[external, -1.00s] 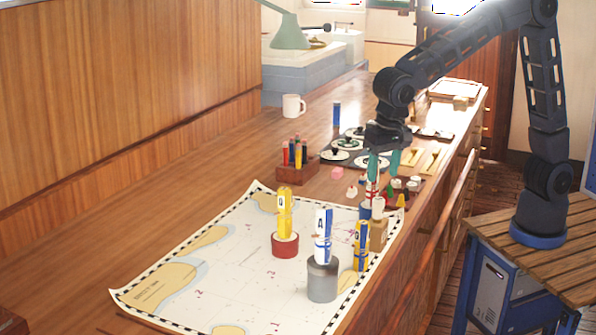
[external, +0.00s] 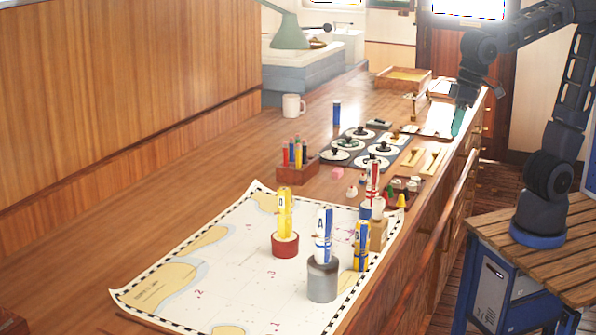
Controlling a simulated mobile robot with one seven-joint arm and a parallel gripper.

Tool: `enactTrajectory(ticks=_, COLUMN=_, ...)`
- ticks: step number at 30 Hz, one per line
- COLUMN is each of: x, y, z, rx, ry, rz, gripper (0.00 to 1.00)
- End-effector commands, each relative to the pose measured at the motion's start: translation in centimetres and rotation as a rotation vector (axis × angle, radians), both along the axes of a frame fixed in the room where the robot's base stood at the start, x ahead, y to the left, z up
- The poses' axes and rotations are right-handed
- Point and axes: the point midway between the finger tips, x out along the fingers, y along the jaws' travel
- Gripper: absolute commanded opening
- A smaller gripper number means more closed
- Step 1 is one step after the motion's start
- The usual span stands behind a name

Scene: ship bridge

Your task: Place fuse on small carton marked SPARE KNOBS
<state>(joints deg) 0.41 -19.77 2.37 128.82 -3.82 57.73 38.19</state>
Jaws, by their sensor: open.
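A slim red and white tube, which may be the fuse (external: 373,178), stands upright by the front edge of the counter. Its base is crowded by a blue piece and a white piece, so what it rests on is hard to tell. A small tan box, likely the carton (external: 380,232), sits just below and right of these pieces. Its lettering is not legible. My gripper (external: 459,121) is open and empty, with teal fingertips, up and to the right of the tube and clear of it.
On the chart (external: 200,284) stand a yellow figure on a red base (external: 285,245), a white and blue one on a grey cylinder (external: 322,283), and a yellow and blue one (external: 361,247). A pencil block (external: 298,170) and dial plates (external: 350,150) lie behind.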

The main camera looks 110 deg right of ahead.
Motion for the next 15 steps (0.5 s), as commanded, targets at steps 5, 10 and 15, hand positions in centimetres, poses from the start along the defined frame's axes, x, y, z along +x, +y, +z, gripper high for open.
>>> enactTrajectory(ticks=5, x=-5.3, y=-0.2, z=0.0, rx=-0.030, ry=-0.046, rz=0.178, gripper=0.51)
enactTrajectory(ticks=10, x=-9.8, y=-0.3, z=-0.9, rx=-0.066, ry=-0.086, rz=0.348, gripper=0.51)
enactTrajectory(ticks=15, x=-13.3, y=-0.4, z=-2.0, rx=-0.102, ry=-0.122, rz=0.490, gripper=0.51)
